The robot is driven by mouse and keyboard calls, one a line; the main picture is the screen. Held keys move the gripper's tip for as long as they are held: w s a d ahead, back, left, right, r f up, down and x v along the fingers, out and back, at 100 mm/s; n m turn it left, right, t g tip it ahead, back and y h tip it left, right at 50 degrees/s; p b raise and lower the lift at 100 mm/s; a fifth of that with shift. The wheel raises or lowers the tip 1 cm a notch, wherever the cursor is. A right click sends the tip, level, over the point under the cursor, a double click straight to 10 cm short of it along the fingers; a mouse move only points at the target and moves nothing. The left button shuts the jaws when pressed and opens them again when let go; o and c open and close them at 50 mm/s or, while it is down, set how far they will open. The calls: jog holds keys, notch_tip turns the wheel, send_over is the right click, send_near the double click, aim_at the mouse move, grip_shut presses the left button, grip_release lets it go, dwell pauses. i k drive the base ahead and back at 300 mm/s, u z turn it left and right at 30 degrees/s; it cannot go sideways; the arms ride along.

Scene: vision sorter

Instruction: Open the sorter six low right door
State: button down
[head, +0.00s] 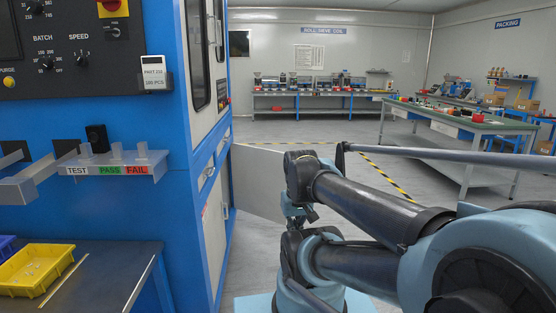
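The blue sorter cabinet (175,200) fills the left side. Its right side has a pale upper door (203,55) with dark windows and a pale low door (214,222). A small metal handle (209,172) sits near the top of the low door. Beyond it, a pale panel (260,182) stands out from the cabinet side at an angle, like a door swung open; I cannot tell which door it is. My gripper (300,213) seems to be the small dark part below my arm's front joint, right of this panel and apart from the handle. Its fingers cannot be made out.
A yellow tray (35,270) lies on the dark bench (95,280) at the lower left. A clear shelf (118,166) with TEST, PASS and FAIL labels juts from the cabinet. Workbenches (462,123) stand at the back and right. The floor (262,232) beside the cabinet is clear.

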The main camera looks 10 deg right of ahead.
aim_at(259, 180)
jog(key=k, duration=0.35)
jog(key=u, duration=0.1)
jog(key=i, duration=1.3)
jog(key=z, duration=0.35)
